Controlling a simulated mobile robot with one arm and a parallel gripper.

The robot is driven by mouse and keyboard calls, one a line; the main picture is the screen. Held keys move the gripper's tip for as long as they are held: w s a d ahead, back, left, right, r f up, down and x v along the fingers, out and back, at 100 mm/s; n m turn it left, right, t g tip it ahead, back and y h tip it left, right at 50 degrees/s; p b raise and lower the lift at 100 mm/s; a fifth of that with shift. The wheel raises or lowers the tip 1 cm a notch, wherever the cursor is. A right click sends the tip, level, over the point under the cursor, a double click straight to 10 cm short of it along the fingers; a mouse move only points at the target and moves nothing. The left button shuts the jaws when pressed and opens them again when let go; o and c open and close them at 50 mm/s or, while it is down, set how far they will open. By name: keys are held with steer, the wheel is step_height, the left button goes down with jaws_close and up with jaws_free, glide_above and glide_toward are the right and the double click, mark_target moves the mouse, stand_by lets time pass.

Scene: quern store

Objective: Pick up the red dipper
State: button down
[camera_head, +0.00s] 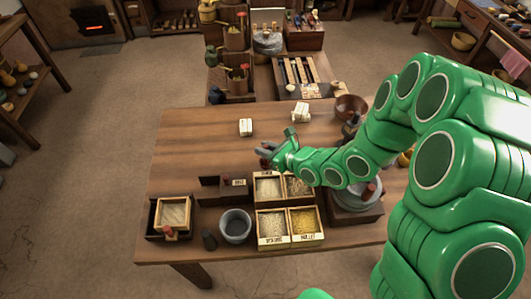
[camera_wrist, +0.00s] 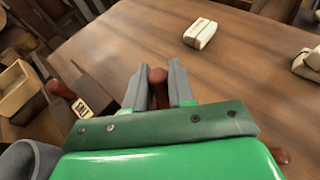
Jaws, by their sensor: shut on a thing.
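My gripper (camera_head: 266,154) is above the middle of the wooden table, left of my green arm. In the wrist view my gripper (camera_wrist: 158,82) has its two grey fingers on either side of a red-brown, round-topped handle, the red dipper (camera_wrist: 158,78). The fingers are shut on it. The dipper's lower part is hidden behind the gripper's body. In the head view the dipper is too small and covered to make out clearly.
A white block (camera_head: 246,127) and a pale bundle (camera_head: 300,112) lie behind my gripper on the table (camera_head: 185,140). Grain boxes (camera_head: 272,243), a grey pot (camera_head: 235,226) and a framed sieve (camera_head: 174,212) stand in front. A brown bowl (camera_head: 351,106) is at the back right.

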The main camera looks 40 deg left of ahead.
steer(key=shift+r, duration=3.75)
